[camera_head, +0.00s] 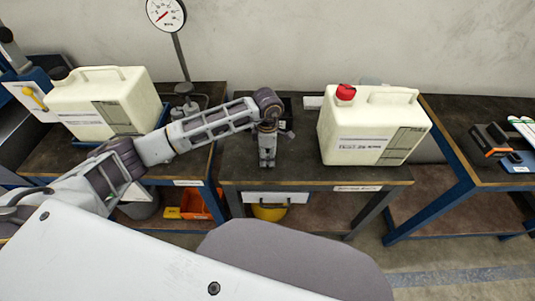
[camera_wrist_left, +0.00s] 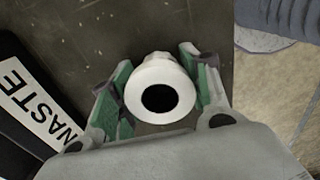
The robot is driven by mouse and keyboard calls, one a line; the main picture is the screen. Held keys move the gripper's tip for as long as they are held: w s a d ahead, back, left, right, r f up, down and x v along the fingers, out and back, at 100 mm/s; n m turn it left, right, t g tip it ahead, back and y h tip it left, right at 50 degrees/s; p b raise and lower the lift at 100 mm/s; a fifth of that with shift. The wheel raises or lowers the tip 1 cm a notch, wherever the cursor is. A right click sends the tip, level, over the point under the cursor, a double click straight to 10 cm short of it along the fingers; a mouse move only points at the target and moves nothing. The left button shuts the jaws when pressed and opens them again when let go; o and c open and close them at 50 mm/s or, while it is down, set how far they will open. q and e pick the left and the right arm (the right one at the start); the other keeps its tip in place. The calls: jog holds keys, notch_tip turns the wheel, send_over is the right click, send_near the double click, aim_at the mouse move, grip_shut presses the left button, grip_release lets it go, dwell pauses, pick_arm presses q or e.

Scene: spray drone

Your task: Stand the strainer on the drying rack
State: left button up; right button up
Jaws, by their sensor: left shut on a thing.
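My left gripper (camera_head: 267,160) reaches down over the middle bench. In the left wrist view, its green-padded fingers (camera_wrist_left: 160,88) are shut on a white, round piece with a dark round opening (camera_wrist_left: 148,88), which looks like the strainer. Its lower part is hidden, so I cannot tell whether it touches the bench top. In the head view the piece is too small and covered to make out. I cannot pick out the drying rack for sure. My right gripper is not in view.
A black box labelled WASTE (camera_wrist_left: 38,105) lies beside the left gripper. A cream canister with a red cap (camera_head: 372,135) stands right of it, another canister (camera_head: 100,105) on the left bench. A pressure gauge (camera_head: 166,14) stands behind. The middle bench's front edge (camera_head: 300,182) is near.

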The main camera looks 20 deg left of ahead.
pick_arm(q)
jog(key=shift+f, duration=0.1)
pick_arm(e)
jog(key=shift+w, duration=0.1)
pick_arm(q)
jog(key=o, duration=1)
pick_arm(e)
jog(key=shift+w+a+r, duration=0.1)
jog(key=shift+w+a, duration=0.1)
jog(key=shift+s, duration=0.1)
